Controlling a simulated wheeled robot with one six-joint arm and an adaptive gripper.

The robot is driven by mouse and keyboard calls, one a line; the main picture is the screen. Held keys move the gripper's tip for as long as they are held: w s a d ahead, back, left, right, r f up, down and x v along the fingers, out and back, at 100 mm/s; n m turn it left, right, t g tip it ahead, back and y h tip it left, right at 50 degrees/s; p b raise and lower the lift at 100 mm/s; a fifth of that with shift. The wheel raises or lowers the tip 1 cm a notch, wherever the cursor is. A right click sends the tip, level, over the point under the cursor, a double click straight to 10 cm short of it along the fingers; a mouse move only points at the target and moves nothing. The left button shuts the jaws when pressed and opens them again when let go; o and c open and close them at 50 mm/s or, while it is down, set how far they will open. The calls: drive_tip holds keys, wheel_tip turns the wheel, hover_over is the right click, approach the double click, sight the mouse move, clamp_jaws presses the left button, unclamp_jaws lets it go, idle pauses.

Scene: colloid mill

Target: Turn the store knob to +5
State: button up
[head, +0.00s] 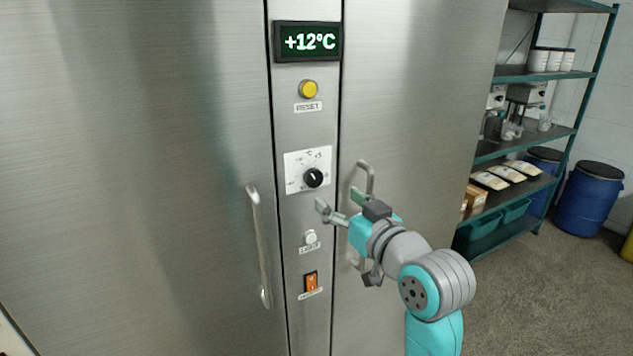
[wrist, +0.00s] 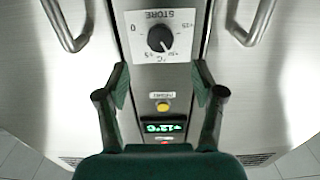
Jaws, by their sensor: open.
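The store knob (head: 313,178) is a round black knob on a white dial plate in the steel cabinet's middle strip. It also shows upside down in the wrist view (wrist: 160,38). Its white mark points up and slightly left in the head view; the +5 print sits to the upper right of the knob. My gripper (head: 337,203) is open and empty, below and right of the knob in the head view. In the wrist view its fingers (wrist: 161,75) are spread wide, with the knob centred beyond their tips, not touched.
A display (head: 308,41) reads +12°C above a yellow reset button (head: 309,89). A white button (head: 310,238) and an orange switch (head: 311,281) sit below the dial. Door handles (head: 259,245) stick out on both sides. Shelving (head: 540,132) and blue drums (head: 589,198) stand right.

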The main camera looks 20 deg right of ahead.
sight(315, 180)
drive_tip(key=w, duration=0.9)
drive_tip(key=shift+w+a, duration=0.25)
drive_tip(key=shift+w, duration=0.05)
drive_tip(key=shift+c, duration=0.3)
drive_tip(key=c, duration=1.1)
